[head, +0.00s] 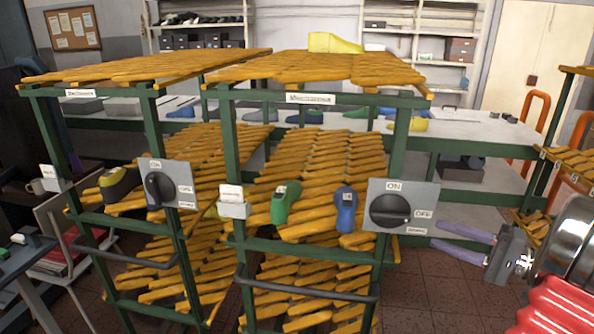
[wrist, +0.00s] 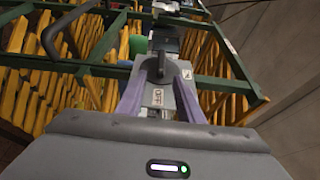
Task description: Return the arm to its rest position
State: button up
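My gripper (head: 436,233) is at the lower right in the head view, its two purple fingers apart with nothing between them. In the wrist view my gripper (wrist: 160,72) also shows open, with a grey switch panel (wrist: 157,112) showing between the fingers. In the head view the right rack's switch panel (head: 415,191) with its black knob (head: 390,211) is just left of and above the fingertips. I cannot tell whether the fingers touch it.
Two green-framed racks with orange slats stand ahead. A green last (head: 285,203) and a blue last (head: 345,209) sit on the right rack (head: 227,150). A yellow last (head: 118,184) is on the left rack. Tiled floor (head: 440,290) shows below my gripper. Orange rails (head: 530,120) stand right.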

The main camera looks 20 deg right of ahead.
notch_tip(320, 180, down, 8)
jog(key=s+a+f+m+g+h, duration=0.1)
jog(key=s+a+m+g+h, duration=0.1)
jog(key=m+g, duration=0.15)
jog(key=s+a+f+n+g+h, duration=0.1)
jog(key=a+f+g, duration=0.1)
jog(key=a+g, duration=0.3)
jog(key=s+a+f+n+g+h, duration=0.1)
jog(key=a+f+g, duration=0.1)
jog(key=a, duration=0.6)
jog(key=a+r+n+h, duration=0.3)
jog(key=a+r+n, duration=0.2)
jog(key=a, duration=0.7)
jog(key=s+a+r+n+h, duration=0.1)
jog(key=a+r+n+h, duration=0.2)
jog(key=a+r+n, duration=0.2)
jog(key=a+n+t, duration=0.1)
jog(key=a+n, duration=0.2)
jog(key=a, duration=0.4)
jog(key=shift+s+a+r, duration=0.2)
jog(key=shift+s+a, duration=0.05)
jog(key=shift+a, duration=0.15)
